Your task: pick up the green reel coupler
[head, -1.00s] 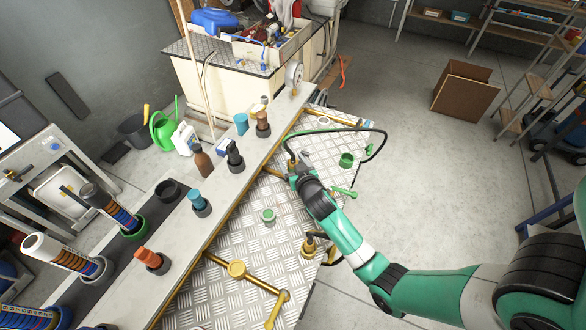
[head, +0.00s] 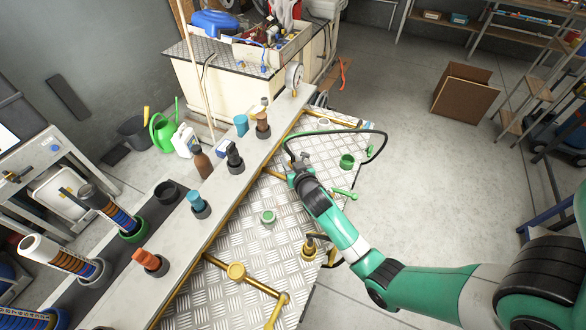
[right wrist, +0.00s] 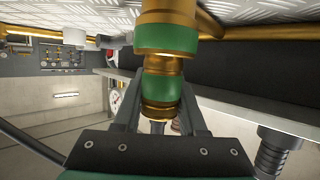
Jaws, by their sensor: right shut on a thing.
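The green reel coupler (right wrist: 162,90) is a brass fitting with a green band. In the right wrist view it sits between the two fingers of my right gripper (right wrist: 163,78), which is shut on it. Directly above, in line with it, is a larger brass fitting with a green band (right wrist: 167,38); I cannot tell whether the two are joined. In the head view my right gripper (head: 296,165) is above the tread-plate table, beside the looped green and black hose (head: 335,131), and mostly hides the coupler. My left gripper is not in view.
The tread-plate surface (head: 240,240) carries brass pipes (head: 262,286), a green-and-white cap (head: 268,216), a green ring (head: 347,160) and a green handle (head: 344,193). A grey shelf (head: 215,215) with several fittings and bottles runs along its left.

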